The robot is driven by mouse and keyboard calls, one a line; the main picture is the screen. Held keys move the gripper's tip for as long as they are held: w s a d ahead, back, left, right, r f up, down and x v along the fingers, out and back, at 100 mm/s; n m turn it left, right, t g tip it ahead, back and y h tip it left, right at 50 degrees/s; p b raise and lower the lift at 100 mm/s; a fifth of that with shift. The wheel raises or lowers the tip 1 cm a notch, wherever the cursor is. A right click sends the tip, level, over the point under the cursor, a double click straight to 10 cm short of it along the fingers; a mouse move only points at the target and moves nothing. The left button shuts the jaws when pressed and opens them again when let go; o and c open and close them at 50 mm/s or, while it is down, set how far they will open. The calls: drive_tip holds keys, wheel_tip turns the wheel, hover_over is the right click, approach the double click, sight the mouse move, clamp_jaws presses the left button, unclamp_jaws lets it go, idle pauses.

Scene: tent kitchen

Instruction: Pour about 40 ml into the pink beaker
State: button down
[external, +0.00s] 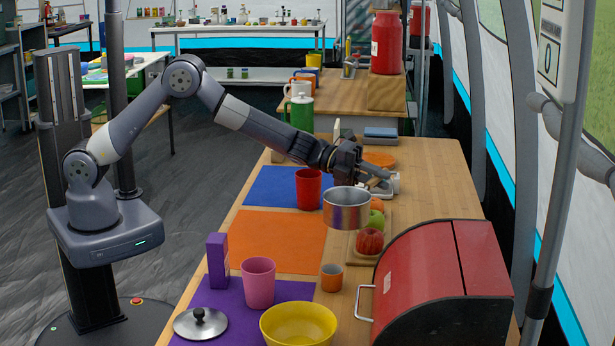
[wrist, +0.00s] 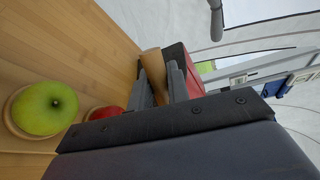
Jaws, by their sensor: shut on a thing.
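The pink beaker (external: 258,283) stands upright on the purple mat (external: 226,298) at the near left of the table. A metal pan (external: 347,209) appears level, just on the near side of my gripper (external: 384,182), and seems to hang above the table. In the wrist view my gripper's fingers (wrist: 170,80) are closed on a tan, handle-like piece (wrist: 154,72), apparently the pan's handle. The join between handle and pan is hidden, and the pan's contents cannot be seen. My gripper is well beyond the beaker, up and right of it in the external view.
A purple box (external: 218,260), a yellow bowl (external: 298,326), a lid (external: 201,323) and a small orange cup (external: 332,277) surround the beaker. A red cup (external: 309,188) is left of the pan. Fruit and a red bread bin (external: 420,285) lie right. The orange mat (external: 275,240) is clear.

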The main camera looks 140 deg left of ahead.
sight(342, 224)
drive_tip(key=w+d+h, duration=0.1)
drive_tip(key=w+d, duration=0.2)
drive_tip(key=d, duration=0.1)
drive_tip(key=w+d+f+m+h, duration=0.1)
drive_tip(key=w+d, duration=0.2)
drive_tip(key=d, duration=0.2)
drive_tip(key=w+d+m+t+h, duration=0.1)
drive_tip(key=w+d, duration=0.2)
drive_tip(key=d, duration=0.1)
drive_tip(key=shift+w+d+f+b, duration=0.25)
drive_tip(key=shift+w+d+b, duration=0.1)
drive_tip(key=shift+w+b, duration=0.05)
drive_tip(key=shift+f, duration=1.7)
